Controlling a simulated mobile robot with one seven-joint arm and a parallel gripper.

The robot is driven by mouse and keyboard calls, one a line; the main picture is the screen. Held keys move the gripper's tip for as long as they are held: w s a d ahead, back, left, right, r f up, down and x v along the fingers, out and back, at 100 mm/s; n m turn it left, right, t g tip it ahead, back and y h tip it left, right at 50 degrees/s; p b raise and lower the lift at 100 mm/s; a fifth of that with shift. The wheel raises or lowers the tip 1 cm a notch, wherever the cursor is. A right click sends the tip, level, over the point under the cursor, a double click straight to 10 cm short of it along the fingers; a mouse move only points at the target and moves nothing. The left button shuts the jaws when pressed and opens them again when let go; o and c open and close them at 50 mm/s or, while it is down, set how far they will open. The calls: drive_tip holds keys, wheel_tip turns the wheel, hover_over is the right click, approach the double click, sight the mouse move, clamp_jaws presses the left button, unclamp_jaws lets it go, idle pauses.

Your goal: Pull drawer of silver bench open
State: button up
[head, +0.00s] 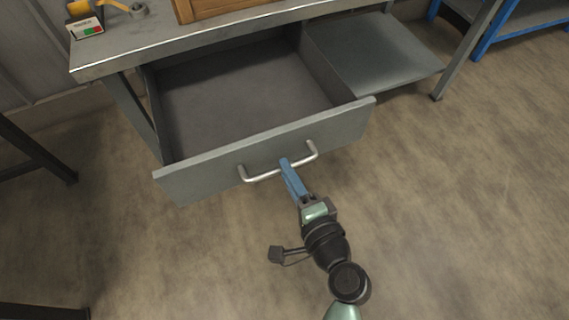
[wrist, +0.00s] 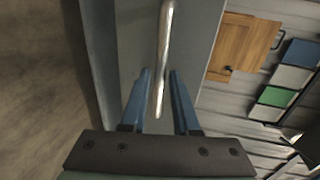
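The silver bench (head: 110,62) stands at the top of the head view. Its grey drawer (head: 240,146) is pulled far out and its inside shows empty. A silver bar handle (head: 262,176) is fixed to the drawer front; it also shows in the wrist view (wrist: 165,40). My gripper (head: 285,162) is at the handle, reaching from the lower right. In the wrist view its blue fingers (wrist: 159,72) stand apart, one on each side of the bar, with small gaps visible. Whether either finger touches the bar is hard to tell.
A wooden box (head: 215,8), a tape roll (head: 138,10) and a small carton (head: 85,28) are on the bench top. A lower shelf (head: 375,55) is right of the drawer. A blue-framed bench (head: 500,32) stands at upper right. The floor in front is clear.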

drive_tip(key=p+v, duration=0.1)
drive_tip(key=v, duration=0.9)
drive_tip(key=shift+s, duration=0.3)
drive_tip(key=shift+d, duration=0.1)
